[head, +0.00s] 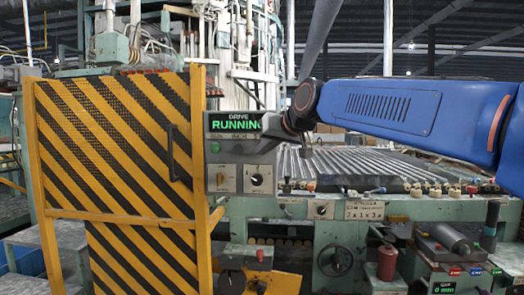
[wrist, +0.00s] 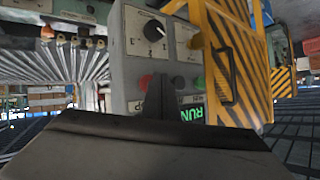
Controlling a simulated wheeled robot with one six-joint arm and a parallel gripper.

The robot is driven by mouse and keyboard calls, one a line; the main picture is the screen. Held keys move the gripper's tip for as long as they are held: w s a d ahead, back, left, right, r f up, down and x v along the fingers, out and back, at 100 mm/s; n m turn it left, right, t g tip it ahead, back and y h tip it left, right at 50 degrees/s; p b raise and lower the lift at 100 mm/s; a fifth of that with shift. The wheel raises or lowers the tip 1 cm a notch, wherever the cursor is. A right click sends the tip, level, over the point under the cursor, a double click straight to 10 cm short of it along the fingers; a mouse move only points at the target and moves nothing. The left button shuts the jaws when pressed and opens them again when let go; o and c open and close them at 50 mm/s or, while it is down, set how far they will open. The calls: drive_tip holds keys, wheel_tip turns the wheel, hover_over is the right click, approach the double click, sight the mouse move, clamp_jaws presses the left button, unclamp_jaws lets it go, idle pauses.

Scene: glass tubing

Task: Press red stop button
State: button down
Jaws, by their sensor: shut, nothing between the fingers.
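In the head view my gripper (head: 247,148) crosses the box just below the display and hides most of the button row; the red button is hidden there. In the wrist view, which is upside down, the red stop button (wrist: 146,81) shows on the box face, with a dark button and a green button (wrist: 199,82) beside it. My shut, empty gripper (wrist: 158,80) is in front of the box, its tip overlapping the red button's edge. I cannot tell whether they touch.
A yellow-and-black striped guard door (head: 110,140) with a dark handle stands left of the box. A switch with a black knob (head: 256,180) sits lower on the box. The roller bed (head: 365,162) and a bench with small parts lie to the right.

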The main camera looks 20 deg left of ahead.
drive_tip(key=shift+w+a, duration=0.15)
drive_tip(key=shift+w, duration=0.55)
idle(0.9)
drive_tip(key=shift+s, duration=0.1)
drive_tip(key=shift+s+d, duration=0.2)
drive_tip(key=shift+s, duration=0.6)
drive_tip(key=s, duration=0.2)
drive_tip(key=s+d, duration=0.1)
drive_tip(key=s, duration=0.2)
drive_tip(key=shift+d, duration=0.1)
idle(0.5)
drive_tip(key=shift+w+d, duration=0.1)
idle(0.5)
